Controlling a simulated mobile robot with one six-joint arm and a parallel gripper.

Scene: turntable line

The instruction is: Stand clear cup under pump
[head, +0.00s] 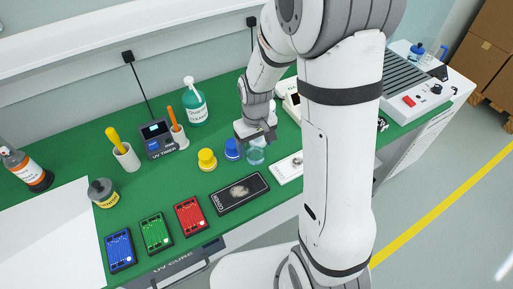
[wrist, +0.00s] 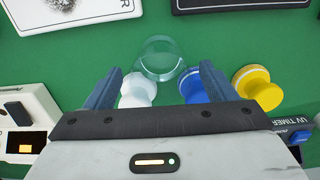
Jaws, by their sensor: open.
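The clear cup (head: 256,155) stands on the green bench just below and in front of my gripper (head: 257,134). In the wrist view the clear cup (wrist: 161,58) is just beyond the fingertips, centred between them. My gripper (wrist: 160,82) is open, with nothing held. The pump is on a teal cleaner bottle (head: 195,106) at the back of the bench, left of my gripper; the wrist view does not show it.
A UV timer (head: 158,139) stands below the bottle.

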